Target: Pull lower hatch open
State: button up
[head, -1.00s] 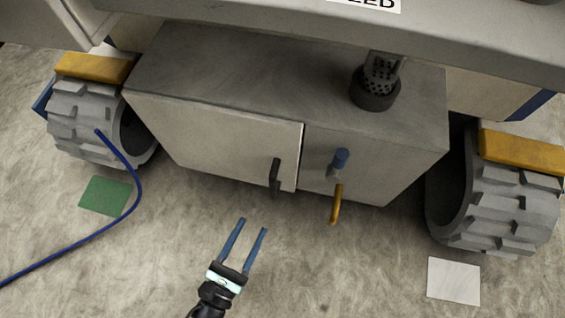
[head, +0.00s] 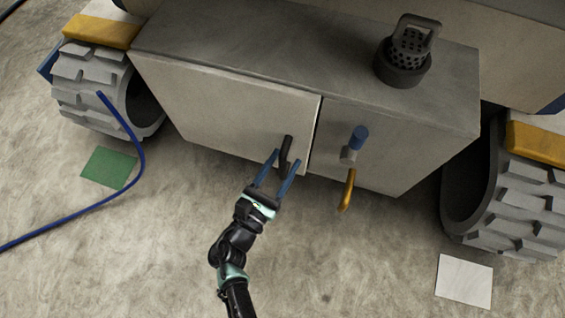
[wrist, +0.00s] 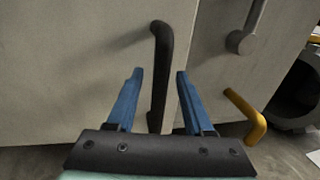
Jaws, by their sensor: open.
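The lower hatch (head: 225,108) is a pale grey door on the left front of a grey box between two treaded wheels. It appears closed or nearly so, with a thin dark gap along its right edge. Its black bar handle (head: 286,152) stands upright near that edge; the handle also shows in the wrist view (wrist: 160,70). My gripper (head: 286,157) has blue fingers, open and empty. In the wrist view my gripper (wrist: 159,72) has the handle between its two fingers, with space on each side. Whether the fingertips have reached the handle's depth is hard to tell.
A dark perforated strainer (head: 408,52) stands on the box. A blue hose (head: 139,160), green sheet (head: 108,168) and white sheet (head: 464,281) lie on the floor, which is clear before the hatch.

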grip_shut()
dwell(1.4)
